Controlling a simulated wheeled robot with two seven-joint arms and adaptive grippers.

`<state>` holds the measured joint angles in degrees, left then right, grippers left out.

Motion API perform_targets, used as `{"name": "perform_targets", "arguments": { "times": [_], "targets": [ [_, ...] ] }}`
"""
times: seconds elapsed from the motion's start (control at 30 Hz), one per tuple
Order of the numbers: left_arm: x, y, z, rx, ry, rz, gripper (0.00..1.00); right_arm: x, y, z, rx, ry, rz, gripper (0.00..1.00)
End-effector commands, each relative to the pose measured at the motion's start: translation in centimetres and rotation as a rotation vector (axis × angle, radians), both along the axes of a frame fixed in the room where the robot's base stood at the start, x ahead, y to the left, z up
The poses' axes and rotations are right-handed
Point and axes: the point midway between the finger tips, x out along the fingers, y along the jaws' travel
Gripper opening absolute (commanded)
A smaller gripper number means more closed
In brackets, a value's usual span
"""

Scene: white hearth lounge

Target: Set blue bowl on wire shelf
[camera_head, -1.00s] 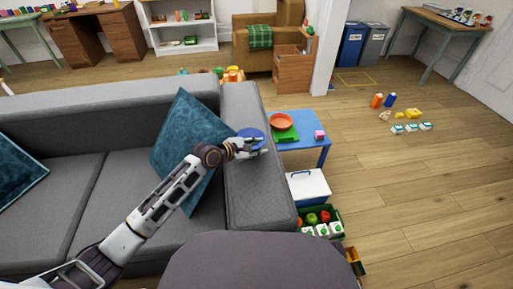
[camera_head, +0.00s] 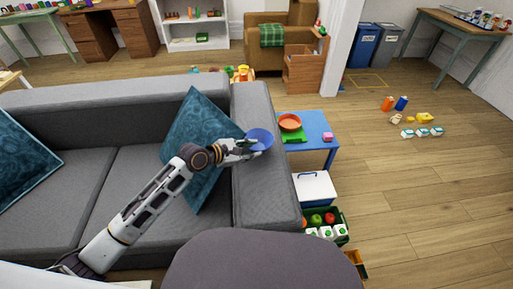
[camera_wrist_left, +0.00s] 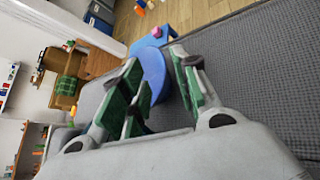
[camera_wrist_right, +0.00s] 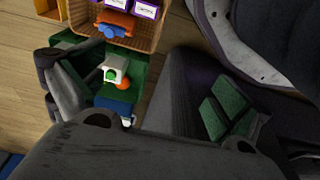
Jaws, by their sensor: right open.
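The blue bowl (camera_head: 261,138) is over the far end of the grey sofa's right arm, its inside partly facing me. My left gripper (camera_head: 247,148) is at the bowl's near left side. I cannot make out a wire shelf; a white shelf unit (camera_head: 196,44) stands at the back wall.
The grey sofa (camera_head: 130,160) fills the left. Beyond its arm, a blue table (camera_head: 318,128) holds an orange bowl (camera_head: 290,122) and a pink block. A white box (camera_head: 314,188) and a green crate (camera_head: 341,239) stand alongside. Small items lie on the otherwise clear floor at right.

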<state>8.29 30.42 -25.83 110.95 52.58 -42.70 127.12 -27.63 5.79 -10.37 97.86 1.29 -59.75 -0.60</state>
Motion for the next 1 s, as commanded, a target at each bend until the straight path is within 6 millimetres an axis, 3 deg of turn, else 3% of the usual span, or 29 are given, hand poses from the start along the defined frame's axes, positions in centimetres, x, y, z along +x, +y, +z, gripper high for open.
{"name": "perform_targets", "arguments": {
  "times": [0.4, 1.0],
  "targets": [
    [-2.3, 2.6, 1.8, 0.0, 0.001, -0.001, 0.31, -0.5, -0.8, -2.3, -0.008, -0.011, -0.004, 1.0],
    [-2.6, 2.9, 2.0, 0.001, 0.0, -0.001, 0.31, -0.5, -0.8, -2.6, -0.008, -0.016, -0.003, 1.0]
  ]
}}
